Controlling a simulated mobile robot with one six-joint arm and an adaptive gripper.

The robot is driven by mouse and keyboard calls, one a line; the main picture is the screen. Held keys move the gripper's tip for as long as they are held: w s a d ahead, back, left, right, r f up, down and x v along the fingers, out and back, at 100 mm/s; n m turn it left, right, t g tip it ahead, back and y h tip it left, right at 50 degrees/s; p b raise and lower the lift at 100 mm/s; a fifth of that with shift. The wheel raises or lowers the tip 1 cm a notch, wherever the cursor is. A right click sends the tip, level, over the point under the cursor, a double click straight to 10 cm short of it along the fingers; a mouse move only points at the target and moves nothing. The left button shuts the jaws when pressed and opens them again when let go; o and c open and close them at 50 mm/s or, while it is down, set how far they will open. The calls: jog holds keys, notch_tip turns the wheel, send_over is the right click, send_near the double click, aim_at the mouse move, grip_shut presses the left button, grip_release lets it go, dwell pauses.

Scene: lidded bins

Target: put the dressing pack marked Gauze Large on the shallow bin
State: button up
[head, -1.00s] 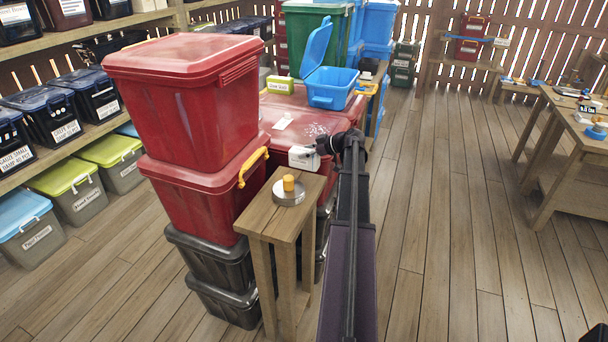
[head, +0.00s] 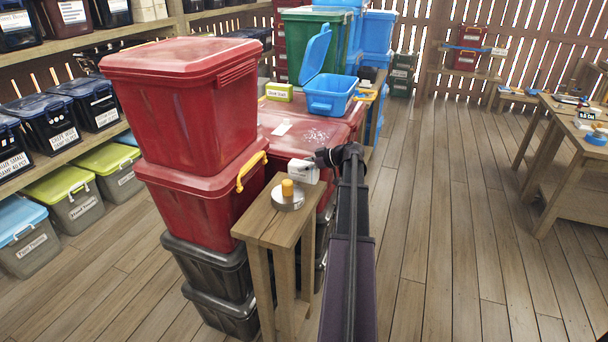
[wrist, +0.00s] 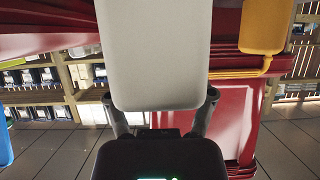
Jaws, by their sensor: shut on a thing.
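My gripper (head: 328,160) is shut on a white pack (head: 304,171), held level just past the far edge of the small wooden stand's top. In the wrist view my gripper's fingers (wrist: 160,98) grip both sides of the pack, whose pale blank face (wrist: 155,50) fills the middle. Its marking is too small to read in the head view. A low red bin (head: 289,145) with a closed lid stands behind the pack. A small open blue bin (head: 331,103), lid raised, sits at its back; I cannot tell which is the shallow bin.
A yellow-green labelled box (head: 280,92) and a white label (head: 282,128) lie on the low red lid. Tall stacked red bins (head: 183,110) stand left.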

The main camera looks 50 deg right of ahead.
aim_at(305, 172)
jog(key=shift+f+b, duration=1.3)
jog(key=shift+f, duration=0.3)
jog(key=shift+f, duration=0.15)
jog(key=o, duration=1.1)
jog(key=shift+r, duration=0.2)
jog(key=shift+s+d+r, duration=0.1)
jog(key=shift+s+r, duration=0.05)
jog(key=shift+s, duration=0.05)
jog(key=p+v, duration=0.5)
jog(key=v, duration=0.6)
jog(key=shift+s, duration=0.25)
jog(key=shift+d, duration=0.1)
